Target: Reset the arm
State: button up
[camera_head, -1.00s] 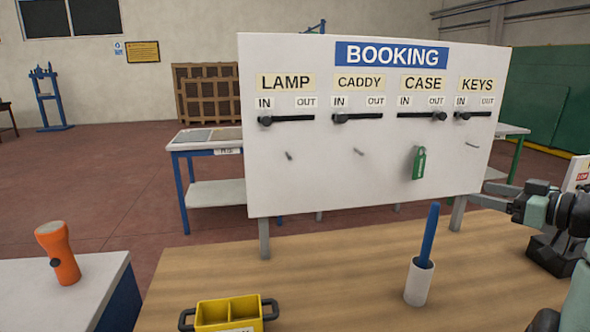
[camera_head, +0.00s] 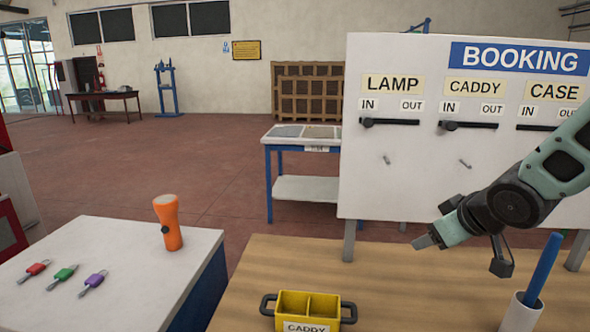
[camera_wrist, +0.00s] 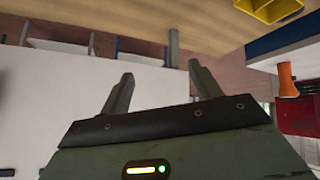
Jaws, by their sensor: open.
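My gripper (camera_head: 428,241) is at the right in the head view, in front of the booking board (camera_head: 365,200) and above the wooden table. Its fingers point to the left. In the wrist view my gripper (camera_wrist: 158,85) shows two fingers spread apart with nothing between them. The arm hides part of the board's right side, and the board's right end is out of the frame.
The yellow caddy (camera_head: 307,312) and the white cup (camera_head: 521,316) with a blue stick (camera_head: 543,268) stand on the wooden table (camera_head: 400,270). An orange lamp (camera_head: 168,222) and red, green and purple padlocks (camera_head: 64,276) are on the white bench (camera_head: 130,262) at left.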

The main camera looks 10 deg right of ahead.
jog(key=s+a+f+n+g, duration=0.1)
jog(key=s+a+g, duration=0.3)
jog(key=s+a, duration=0.5)
jog(key=s+a+f+n+g+b, duration=0.1)
jog(key=s+a+g, duration=0.3)
jog(key=s+a, duration=0.6)
jog(key=s+f+n, duration=0.1)
jog(key=s, duration=0.4)
jog(key=shift+s+f+n, duration=0.3)
jog(key=shift+f, duration=0.1)
dwell(1.1)
